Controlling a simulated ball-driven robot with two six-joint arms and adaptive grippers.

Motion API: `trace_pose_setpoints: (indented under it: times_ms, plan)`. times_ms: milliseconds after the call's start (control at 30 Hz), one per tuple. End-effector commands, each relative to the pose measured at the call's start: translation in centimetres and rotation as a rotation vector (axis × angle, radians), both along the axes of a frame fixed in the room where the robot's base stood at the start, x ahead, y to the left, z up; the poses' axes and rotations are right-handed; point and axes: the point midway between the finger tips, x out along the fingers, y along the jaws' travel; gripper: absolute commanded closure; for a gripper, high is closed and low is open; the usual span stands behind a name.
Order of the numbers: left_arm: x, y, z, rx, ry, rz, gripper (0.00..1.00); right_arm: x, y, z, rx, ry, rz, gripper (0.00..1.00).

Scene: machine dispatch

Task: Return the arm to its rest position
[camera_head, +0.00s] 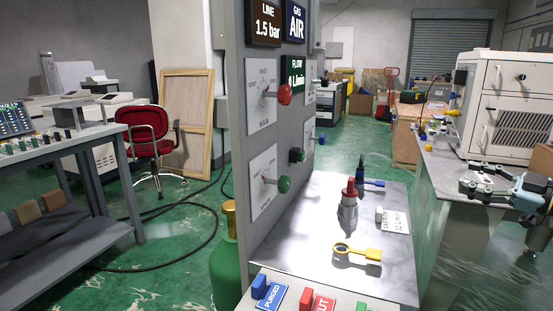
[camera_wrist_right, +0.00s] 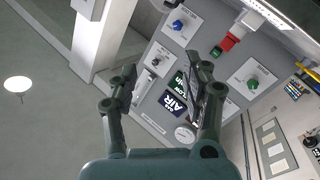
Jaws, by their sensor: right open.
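My right gripper (camera_head: 467,178) is at the right side of the head view, its fingers pointing left, in front of the white cabinet machine. It is open with nothing between its fingers. In the right wrist view my gripper (camera_wrist_right: 163,72) also shows open and empty, with the grey valve panel (camera_wrist_right: 205,65) behind it at a distance. The panel (camera_head: 258,130) stands upright left of the gripper in the head view, well apart from it. My left gripper is not in view.
A metal bench (camera_head: 320,215) holds a red-topped fitting (camera_head: 349,200), a yellow ring tag (camera_head: 358,252) and a blue tag (camera_head: 372,182). The white cabinet machine (camera_head: 508,105) stands on a counter at right. A green cylinder (camera_head: 225,270) stands left of the panel.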

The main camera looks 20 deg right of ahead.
Motion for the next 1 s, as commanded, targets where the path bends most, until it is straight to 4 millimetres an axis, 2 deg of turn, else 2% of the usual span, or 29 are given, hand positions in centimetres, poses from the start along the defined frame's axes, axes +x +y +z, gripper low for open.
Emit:
trace_pose_setpoints:
  times_ms: [233,367,567,667,767,800,900,1000]
  plan:
    - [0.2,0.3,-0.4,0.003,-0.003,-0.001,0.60,-1.2,1.9,-4.4,0.071,0.032,-0.011,0.51]
    - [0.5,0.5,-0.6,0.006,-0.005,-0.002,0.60,-2.2,3.0,-7.7,0.128,0.060,-0.033,0.51]
    - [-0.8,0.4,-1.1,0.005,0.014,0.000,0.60,-4.6,4.9,-15.0,0.228,0.141,-0.125,0.51]
    - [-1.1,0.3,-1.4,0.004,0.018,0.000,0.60,-6.5,6.2,-20.1,0.276,0.206,-0.202,0.51]
    - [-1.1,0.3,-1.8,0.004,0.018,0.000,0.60,-9.5,8.2,-26.6,0.325,0.306,-0.308,0.51]
    - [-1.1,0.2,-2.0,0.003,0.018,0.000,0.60,-11.0,9.2,-29.5,0.342,0.355,-0.356,0.51]
    - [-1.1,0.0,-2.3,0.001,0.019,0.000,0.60,-15.3,12.0,-36.2,0.367,0.492,-0.469,0.51]
    - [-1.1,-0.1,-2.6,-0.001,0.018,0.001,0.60,-20.2,15.4,-42.3,0.375,0.642,-0.567,0.51]
